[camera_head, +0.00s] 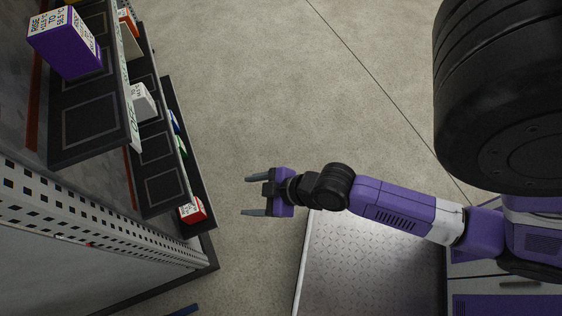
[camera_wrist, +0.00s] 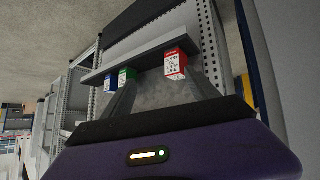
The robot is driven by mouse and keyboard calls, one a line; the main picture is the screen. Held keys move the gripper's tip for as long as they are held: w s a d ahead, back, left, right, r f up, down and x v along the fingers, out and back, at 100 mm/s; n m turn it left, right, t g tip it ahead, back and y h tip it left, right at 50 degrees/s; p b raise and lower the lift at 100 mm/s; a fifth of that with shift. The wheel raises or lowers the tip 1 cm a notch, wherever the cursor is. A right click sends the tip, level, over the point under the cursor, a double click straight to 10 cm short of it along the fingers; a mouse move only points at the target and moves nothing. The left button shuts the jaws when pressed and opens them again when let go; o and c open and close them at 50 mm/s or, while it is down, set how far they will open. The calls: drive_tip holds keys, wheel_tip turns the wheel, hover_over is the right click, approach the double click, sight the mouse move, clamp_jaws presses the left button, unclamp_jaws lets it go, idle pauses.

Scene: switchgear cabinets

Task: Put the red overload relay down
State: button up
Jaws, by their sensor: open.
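The red overload relay (camera_head: 193,211) stands on the lowest shelf of the rack, at its near end, with a white label face showing. In the wrist view the red relay (camera_wrist: 175,64) stands at the right part of a grey shelf, upright in relation to it. My gripper (camera_head: 246,196) is open and empty, with its two fingers pointing left toward the rack. It is apart from the relay, with a gap of open floor between them in the head view.
A green box (camera_wrist: 126,77) and a blue box (camera_wrist: 109,83) stand left of the red relay on the same shelf. A purple box (camera_head: 65,43) sits on the top shelf and a white box (camera_head: 143,101) lower. Perforated rack posts (camera_head: 90,213) flank the shelves. Concrete floor is clear.

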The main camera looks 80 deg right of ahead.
drive_tip(key=s+a+r+t, duration=0.1)
drive_tip(key=s+a+r, duration=0.1)
drive_tip(key=r, duration=0.4)
drive_tip(key=s+a+r+m+t, duration=0.1)
drive_tip(key=s+r+t, duration=0.1)
drive_tip(key=s+r, duration=0.2)
drive_tip(key=s+a+r+m+t, duration=0.1)
drive_tip(key=s+a+r+t, duration=0.1)
drive_tip(key=r, duration=0.7)
drive_tip(key=shift+s+a+r, duration=0.15)
drive_tip(key=shift+s+a, duration=0.15)
drive_tip(key=shift+s, duration=0.15)
